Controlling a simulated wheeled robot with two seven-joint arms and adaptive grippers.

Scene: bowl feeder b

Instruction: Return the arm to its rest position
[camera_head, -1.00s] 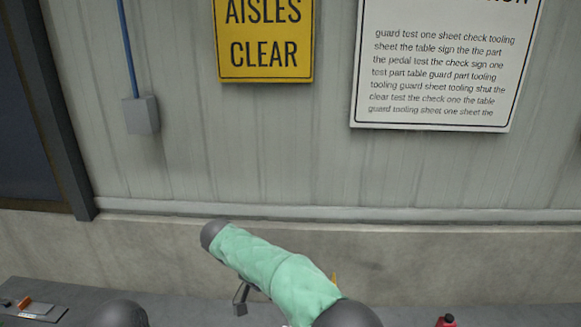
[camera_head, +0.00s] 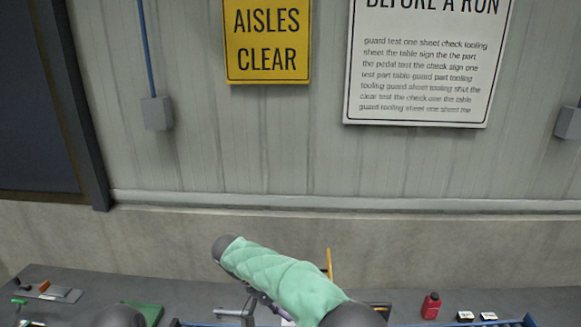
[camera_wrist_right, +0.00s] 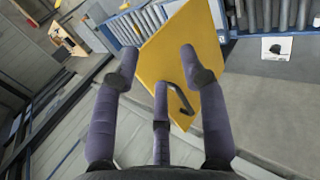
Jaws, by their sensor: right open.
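My right arm, in a green quilted sleeve (camera_head: 285,278), is bent across the lower middle of the head view. My right gripper (camera_wrist_right: 160,62) shows in the right wrist view with its purple fingers spread and nothing held between them. A yellow panel (camera_wrist_right: 168,52) with a black handle (camera_wrist_right: 181,100) lies beyond the fingers. Whether any finger touches it I cannot tell. In the head view the right gripper is mostly hidden behind the sleeved arm. My left gripper is not in view.
A grey bench runs along the wall. A red bottle (camera_head: 431,306) and two small boxes (camera_head: 465,316) stand at the right. A thin yellow upright (camera_head: 329,264) rises behind the arm.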

